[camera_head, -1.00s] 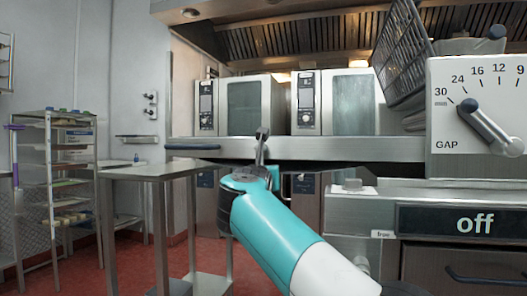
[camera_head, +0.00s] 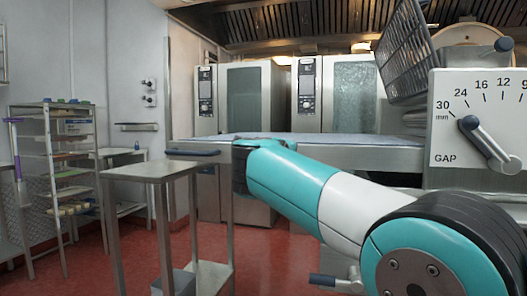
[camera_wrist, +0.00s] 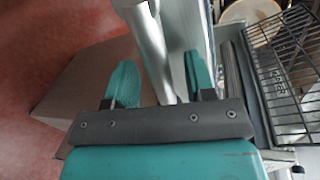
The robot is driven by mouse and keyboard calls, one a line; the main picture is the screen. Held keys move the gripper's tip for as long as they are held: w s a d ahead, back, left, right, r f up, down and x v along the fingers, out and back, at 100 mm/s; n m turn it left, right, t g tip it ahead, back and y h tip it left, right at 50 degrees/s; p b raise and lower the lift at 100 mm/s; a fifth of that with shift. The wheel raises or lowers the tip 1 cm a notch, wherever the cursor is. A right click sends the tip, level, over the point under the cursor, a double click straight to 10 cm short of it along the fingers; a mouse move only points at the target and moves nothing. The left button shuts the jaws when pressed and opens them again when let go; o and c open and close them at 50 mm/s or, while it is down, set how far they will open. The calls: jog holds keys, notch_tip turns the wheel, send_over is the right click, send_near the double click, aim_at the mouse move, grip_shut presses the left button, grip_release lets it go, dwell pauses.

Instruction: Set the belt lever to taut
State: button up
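My gripper (camera_wrist: 158,62) is open in the wrist view, its two teal fingers apart. A silver rounded bar (camera_wrist: 146,40) runs between them; I cannot tell whether it is part of the belt lever or touches a finger. In the head view my wrist is at the near edge of the long belt bed (camera_head: 400,157), and my fingers are hidden. A dark blue handle (camera_head: 192,152) sits at the bed's left end. Another lever with a dark blue grip (camera_head: 324,280) shows low, partly behind my arm. No taut marking is readable, so I cannot tell which is the belt lever.
The gap dial panel (camera_head: 448,130) with its lever (camera_head: 488,142) stands at the right. A wire guard (camera_head: 402,55) rises above the bed. A steel side table (camera_head: 150,171) stands at the left, with open red floor (camera_head: 265,262) near it.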

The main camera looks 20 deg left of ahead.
jog(key=shift+s+b, duration=0.15)
jog(key=shift+b, duration=0.15)
jog(key=s+r+b, duration=0.1)
jog(key=s+b, duration=0.4)
jog(key=s, duration=0.1)
jog(key=shift+s+r, duration=0.2)
jog(key=shift+s, duration=0.1)
